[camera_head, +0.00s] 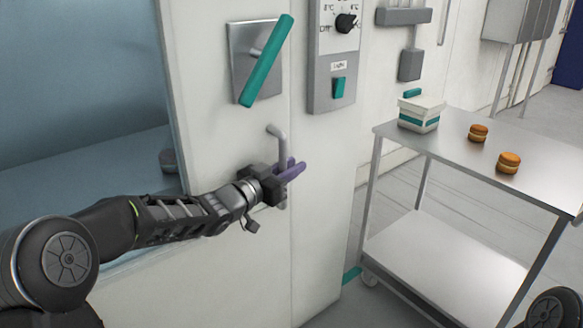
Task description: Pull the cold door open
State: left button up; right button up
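The cold door (220,90) is a pale panel with a large window on its left. A teal lever (265,62) on a square metal plate sits high on the door, tilted with its top to the right. Below it is a grey upright pull handle (278,136). My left gripper (294,168) is at the middle of this handle, its purple fingers overlapping the bar. The fingers hide part of the bar, and I cannot tell whether they are closed on it. The door looks flush with the wall panel beside it. My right gripper is out of view.
A control panel (332,55) with a black knob and teal switch is right of the door. A steel trolley (470,165) on wheels stands further right, holding a white and teal tub (420,115) and two orange-brown filled rounds (478,132). Floor shows between door and trolley.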

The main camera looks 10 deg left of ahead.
pick_arm(q)
grip_shut()
dwell(1.0)
